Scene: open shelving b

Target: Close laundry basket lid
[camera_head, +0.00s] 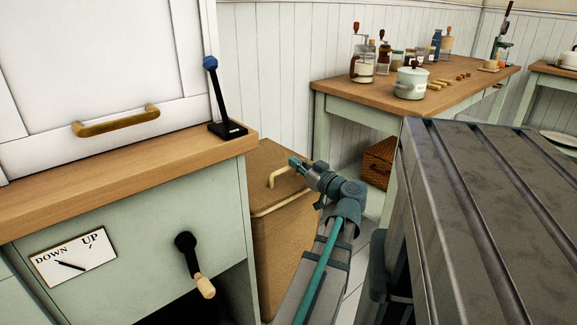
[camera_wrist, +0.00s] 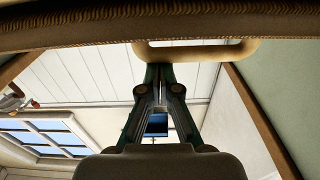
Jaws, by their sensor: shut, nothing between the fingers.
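The laundry basket (camera_head: 280,250) is a tall brown woven box standing between the counter and the grey metal surface. Its lid (camera_head: 268,152) lies over the top, flat or nearly so; I cannot tell if it is fully down. A pale looped handle (camera_head: 272,180) is at the lid. In the wrist view the woven edge (camera_wrist: 90,32) crosses the top, with the handle (camera_wrist: 235,52) beside my fingertips. My gripper (camera_head: 293,162) is shut and empty at the handle, close to or touching it. Its fingers also show in the wrist view (camera_wrist: 160,72).
The wooden counter (camera_head: 130,180) bounds the basket on the left, with a blue-knobbed lever (camera_head: 215,90) on it and a crank (camera_head: 192,262) below. A wooden table (camera_head: 440,82) with jars stands behind. A ribbed metal surface (camera_head: 490,210) fills the right.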

